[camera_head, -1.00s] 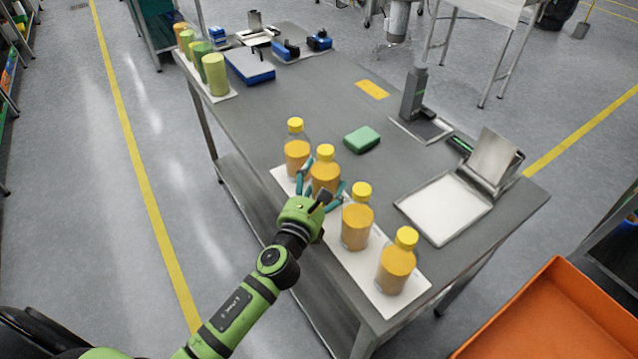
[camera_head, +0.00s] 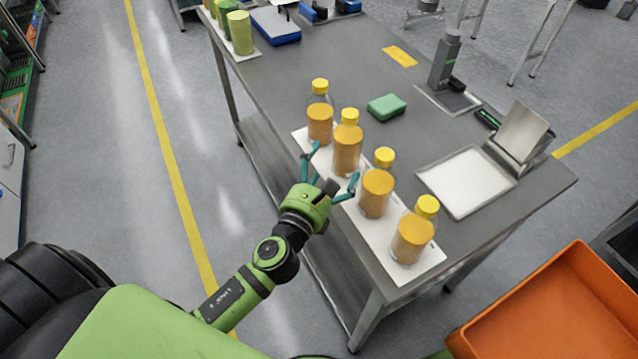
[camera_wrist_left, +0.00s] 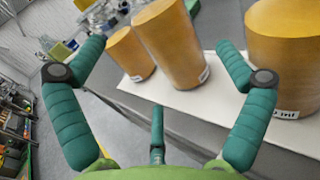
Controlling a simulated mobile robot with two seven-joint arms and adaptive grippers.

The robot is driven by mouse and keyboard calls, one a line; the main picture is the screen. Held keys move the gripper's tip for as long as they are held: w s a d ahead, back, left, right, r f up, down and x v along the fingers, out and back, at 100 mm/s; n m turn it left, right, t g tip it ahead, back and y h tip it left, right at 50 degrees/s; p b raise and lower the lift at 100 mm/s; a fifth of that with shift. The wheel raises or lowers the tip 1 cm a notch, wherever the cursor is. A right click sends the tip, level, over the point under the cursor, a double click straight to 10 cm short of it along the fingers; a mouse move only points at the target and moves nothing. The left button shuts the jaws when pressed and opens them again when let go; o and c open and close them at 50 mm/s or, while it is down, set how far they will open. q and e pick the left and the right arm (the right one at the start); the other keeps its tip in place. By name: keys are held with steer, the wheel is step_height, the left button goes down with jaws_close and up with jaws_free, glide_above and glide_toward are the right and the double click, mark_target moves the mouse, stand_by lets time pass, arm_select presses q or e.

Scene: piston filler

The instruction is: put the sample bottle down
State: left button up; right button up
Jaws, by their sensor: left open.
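Several orange sample bottles with yellow caps stand upright in a row on a white mat (camera_head: 304,141) along the table's near edge. The second bottle from the back (camera_head: 347,150) is in front of my left gripper (camera_head: 332,172), which is open and empty. The left wrist view shows its teal fingers (camera_wrist_left: 155,85) spread apart, with that bottle (camera_wrist_left: 174,45) standing on the mat beyond them. The back bottle (camera_head: 320,120) is to its left, the third (camera_head: 376,188) to its right, and the front bottle (camera_head: 413,236) further right. My right gripper is not in view.
A green sponge (camera_head: 387,107) lies behind the bottles. A white tray (camera_head: 466,183) and a grey stand (camera_head: 445,60) are at the right. Green containers (camera_head: 240,34) stand at the far left end. An orange bin (camera_head: 540,310) is at the lower right.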

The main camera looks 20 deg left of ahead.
arm_select(q)
steer(key=s+b, duration=0.1)
steer(key=s, duration=0.4)
steer(key=shift+s, duration=0.15)
